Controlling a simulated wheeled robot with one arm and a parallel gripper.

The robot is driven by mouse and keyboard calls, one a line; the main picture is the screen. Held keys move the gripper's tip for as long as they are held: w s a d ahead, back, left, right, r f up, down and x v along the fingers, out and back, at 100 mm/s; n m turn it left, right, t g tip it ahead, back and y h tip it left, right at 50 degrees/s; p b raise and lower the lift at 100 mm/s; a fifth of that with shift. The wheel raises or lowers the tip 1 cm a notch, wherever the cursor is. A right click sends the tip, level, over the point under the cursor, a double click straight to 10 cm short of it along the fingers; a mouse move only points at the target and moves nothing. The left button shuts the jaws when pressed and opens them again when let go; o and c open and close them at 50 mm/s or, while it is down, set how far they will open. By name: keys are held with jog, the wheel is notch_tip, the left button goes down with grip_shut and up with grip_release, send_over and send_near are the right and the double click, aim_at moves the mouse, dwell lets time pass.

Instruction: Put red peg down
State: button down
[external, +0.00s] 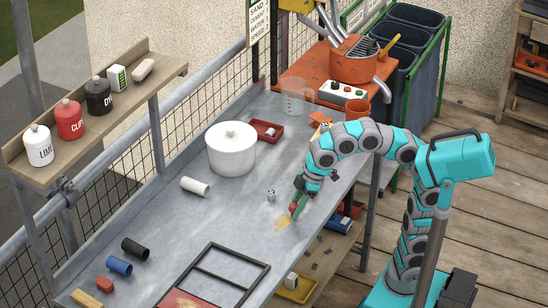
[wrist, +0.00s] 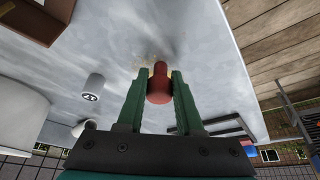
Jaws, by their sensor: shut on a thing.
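The red peg (wrist: 158,84) is between the two green fingers of my gripper (wrist: 158,88) in the wrist view, and the fingers are shut on it. In the external view my gripper (external: 297,207) points down close over the grey metal table (external: 228,215), near its right edge. The peg shows there only as a small red bit (external: 293,208) at the fingertips. A yellowish patch (external: 282,222) lies on the table just beside the peg. I cannot tell whether the peg touches the table.
A small grey marked cylinder (external: 271,195) stands close to the left of my gripper. A white cylinder (external: 195,187) lies farther left, near a white lidded pot (external: 231,148). A dark frame (external: 225,275) lies at the front. Black (external: 134,248) and blue (external: 118,265) cylinders lie front left.

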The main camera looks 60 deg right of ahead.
jog(key=shift+f, duration=0.15)
jog(key=c, duration=0.6)
grip_release()
jog(key=shift+o, duration=0.2)
jog(key=v, duration=1.2)
jog(key=shift+r+p, duration=0.25)
jog(key=shift+p, duration=0.1)
jog(key=shift+w, duration=0.1)
